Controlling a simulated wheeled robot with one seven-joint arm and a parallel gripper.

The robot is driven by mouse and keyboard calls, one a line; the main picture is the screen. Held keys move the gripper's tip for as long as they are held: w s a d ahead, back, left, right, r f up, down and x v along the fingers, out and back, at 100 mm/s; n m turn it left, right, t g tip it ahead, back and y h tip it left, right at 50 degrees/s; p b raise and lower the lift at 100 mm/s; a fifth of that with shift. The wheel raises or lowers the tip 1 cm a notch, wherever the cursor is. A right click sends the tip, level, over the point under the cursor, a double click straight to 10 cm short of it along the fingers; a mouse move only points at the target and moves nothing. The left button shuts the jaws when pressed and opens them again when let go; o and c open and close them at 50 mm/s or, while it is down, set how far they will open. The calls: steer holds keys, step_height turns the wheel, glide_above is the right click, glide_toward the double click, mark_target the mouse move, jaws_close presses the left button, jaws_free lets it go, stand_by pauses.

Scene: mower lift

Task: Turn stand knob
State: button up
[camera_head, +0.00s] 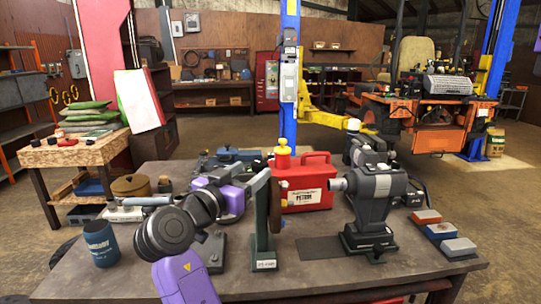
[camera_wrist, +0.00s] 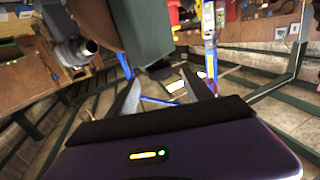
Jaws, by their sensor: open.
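The green stand (camera_head: 262,222) stands upright on the workbench, with a small white label on its base. A brown round disc (camera_head: 276,207) is mounted on its right side, with a small hub facing right. In the wrist view the stand's green block (camera_wrist: 137,28) fills the top middle, with the disc (camera_wrist: 92,18) to its left. My gripper (camera_wrist: 164,86) is open and empty, its two dark fingers apart below the green block. In the head view my purple and black arm reaches to the left of the stand; the fingertips cannot be made out. I cannot clearly identify the knob.
On the workbench (camera_head: 310,273) a red petrol can (camera_head: 310,190) stands behind the stand. A grey bench machine (camera_head: 378,203) is to its right, with several small blocks beyond. The bench front is mostly clear.

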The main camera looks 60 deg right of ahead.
mark_target(263, 162)
steer(key=d+p, duration=0.1)
steer(key=d, duration=0.2)
steer(key=d+p, duration=0.1)
steer(key=d, duration=0.2)
steer(key=shift+w+d+r, duration=0.1)
steer(key=shift+w+d, duration=0.1)
steer(key=shift+d, duration=0.05)
steer(key=shift+w+d, duration=0.1)
steer(key=shift+d, duration=0.65)
steer(key=shift+c, duration=0.5)
jaws_close()
steer(key=shift+f, duration=0.2)
steer(key=shift+g+b, duration=0.3)
steer(key=shift+b, duration=0.25)
